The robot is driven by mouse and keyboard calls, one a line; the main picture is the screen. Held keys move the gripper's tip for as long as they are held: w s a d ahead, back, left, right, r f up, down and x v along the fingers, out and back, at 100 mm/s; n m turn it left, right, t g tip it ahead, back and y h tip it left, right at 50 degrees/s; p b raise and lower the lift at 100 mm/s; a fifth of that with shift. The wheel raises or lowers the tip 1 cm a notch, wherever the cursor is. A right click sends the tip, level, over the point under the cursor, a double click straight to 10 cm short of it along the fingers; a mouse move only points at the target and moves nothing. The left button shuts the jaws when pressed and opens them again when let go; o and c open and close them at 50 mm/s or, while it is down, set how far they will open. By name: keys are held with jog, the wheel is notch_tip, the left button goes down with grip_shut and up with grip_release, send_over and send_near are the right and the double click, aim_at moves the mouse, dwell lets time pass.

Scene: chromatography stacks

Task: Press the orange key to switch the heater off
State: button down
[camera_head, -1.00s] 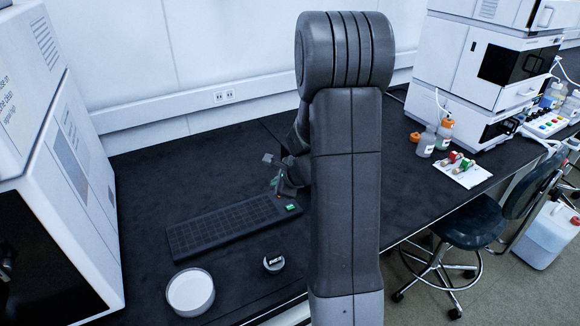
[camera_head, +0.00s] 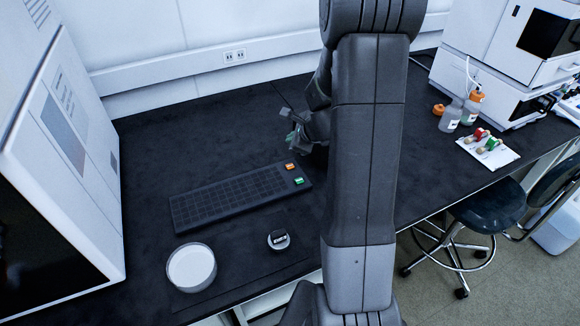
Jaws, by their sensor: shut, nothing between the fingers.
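The orange key (camera_head: 290,167) is on the right end of a black keypad (camera_head: 215,203) lying flat on the dark bench. A green key (camera_head: 299,181) sits just in front of it on the same end. My gripper (camera_head: 291,140) is shut and empty. It shows just behind the orange key in the picture, with a visible gap between them. Its exact height over the bench is hard to tell. My own arm covers the bench to the right of the keypad.
A small round device with a dark display (camera_head: 278,240) and a round white dish (camera_head: 191,267) stand in front of the keypad. A white instrument (camera_head: 70,150) stands at left. Bottles (camera_head: 451,117) and a white card with small items (camera_head: 487,149) are at right.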

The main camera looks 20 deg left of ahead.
aim_at(292, 169)
jog(key=shift+f+b, duration=3.7)
jog(key=shift+f, duration=0.5)
jog(key=shift+f, duration=0.1)
jog(key=shift+f+b, duration=0.3)
jog(key=shift+b, duration=0.1)
jog(key=shift+f+b, duration=0.4)
jog(key=shift+r+p, duration=0.7)
jog(key=shift+r, duration=0.15)
notch_tip(292, 169, up, 5)
jog(key=p, duration=0.4)
